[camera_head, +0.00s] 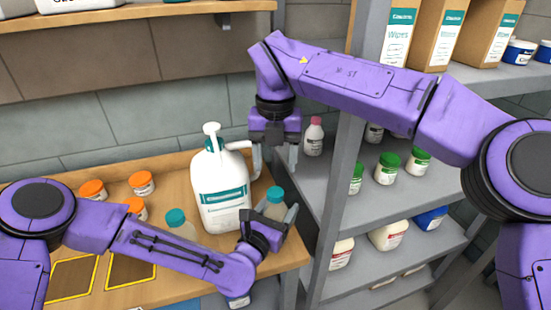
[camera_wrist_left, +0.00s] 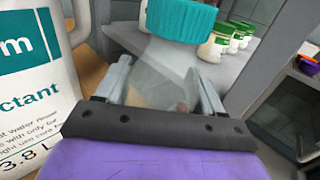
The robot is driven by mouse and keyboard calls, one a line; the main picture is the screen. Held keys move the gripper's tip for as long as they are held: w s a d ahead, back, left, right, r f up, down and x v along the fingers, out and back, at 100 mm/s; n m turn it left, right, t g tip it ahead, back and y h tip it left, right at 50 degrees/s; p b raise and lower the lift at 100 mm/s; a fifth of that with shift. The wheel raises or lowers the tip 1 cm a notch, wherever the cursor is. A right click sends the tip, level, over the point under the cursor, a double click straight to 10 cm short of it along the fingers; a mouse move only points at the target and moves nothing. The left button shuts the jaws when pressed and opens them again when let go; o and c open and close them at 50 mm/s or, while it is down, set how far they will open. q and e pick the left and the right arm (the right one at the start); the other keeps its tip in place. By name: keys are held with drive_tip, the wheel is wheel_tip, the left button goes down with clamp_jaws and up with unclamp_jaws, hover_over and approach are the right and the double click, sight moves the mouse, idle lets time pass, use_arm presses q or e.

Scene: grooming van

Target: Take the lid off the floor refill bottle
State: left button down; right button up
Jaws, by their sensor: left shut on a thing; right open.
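A clear bottle (camera_wrist_left: 165,72) with a teal lid (camera_wrist_left: 188,18) stands between the fingers of my left gripper (camera_wrist_left: 163,80), which is shut on its body. In the head view the same teal lid (camera_head: 275,193) shows above my left gripper (camera_head: 269,215), near the table's right edge. The lid is on the bottle. My right gripper (camera_head: 274,166) is open and empty, pointing down just above and behind that lid, with its fingers apart. I cannot read a label on the held bottle.
A large white pump bottle (camera_head: 220,188) stands close left of the held bottle. Another teal-lidded bottle (camera_head: 177,220) and several orange-lidded jars (camera_head: 142,183) are on the wooden table (camera_head: 180,164). A grey shelf rack (camera_head: 345,160) with jars and bottles stands close on the right.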

sight(276, 192)
wheel_tip(276, 192, down, 8)
idle(0.4)
drive_tip(key=c, duration=1.1)
drive_tip(key=n, duration=0.6)
drive_tip(key=shift+r, duration=0.15)
drive_tip(key=shift+r, duration=1)
